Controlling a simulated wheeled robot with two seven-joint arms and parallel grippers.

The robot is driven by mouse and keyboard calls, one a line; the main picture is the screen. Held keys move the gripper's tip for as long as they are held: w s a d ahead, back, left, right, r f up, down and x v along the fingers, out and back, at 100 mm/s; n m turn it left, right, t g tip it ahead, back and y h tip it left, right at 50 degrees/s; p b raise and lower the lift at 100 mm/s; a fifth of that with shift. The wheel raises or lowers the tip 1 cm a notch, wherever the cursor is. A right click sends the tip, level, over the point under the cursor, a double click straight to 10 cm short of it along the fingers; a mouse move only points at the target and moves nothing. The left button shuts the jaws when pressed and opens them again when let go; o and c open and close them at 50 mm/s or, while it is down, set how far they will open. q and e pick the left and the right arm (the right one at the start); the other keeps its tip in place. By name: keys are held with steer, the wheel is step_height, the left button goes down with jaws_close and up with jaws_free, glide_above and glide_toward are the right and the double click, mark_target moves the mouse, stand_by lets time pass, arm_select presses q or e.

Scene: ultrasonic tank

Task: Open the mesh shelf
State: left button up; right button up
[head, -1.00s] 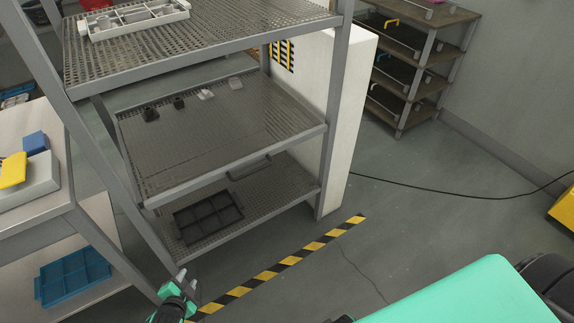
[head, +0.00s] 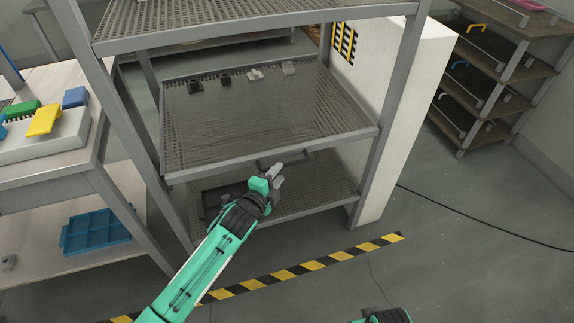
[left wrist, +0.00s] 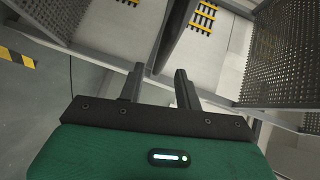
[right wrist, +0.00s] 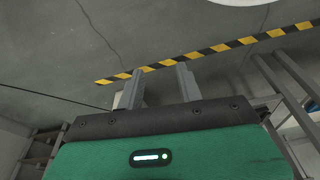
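The mesh shelf (head: 270,120) is the middle level of the grey metal rack. It is pushed in, its front edge level with the rack posts. My right gripper's fingers (right wrist: 161,78) are apart and empty over the floor, away from the rack.
Small dark and light parts lie at the mesh shelf's back. A dark divided tray (head: 212,200) is on the level below, behind my left arm. A workbench (head: 95,150) with a blue tray (head: 95,234) beneath stands left. A white cabinet (head: 395,130) stands right. Striped tape (head: 315,265) marks the floor.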

mark_target(286, 165)
arm_select(q)
steer(key=x, duration=0.5)
steer(key=shift+w+d, duration=0.2)
steer(key=shift+w, duration=0.2)
arm_select(e)
steer(key=shift+w+r, duration=0.15)
steer(key=shift+r, duration=0.6)
arm_select(q)
steer(key=shift+f, duration=0.1)
jaws_close()
arm_select(e)
steer(key=shift+s+f, duration=0.2)
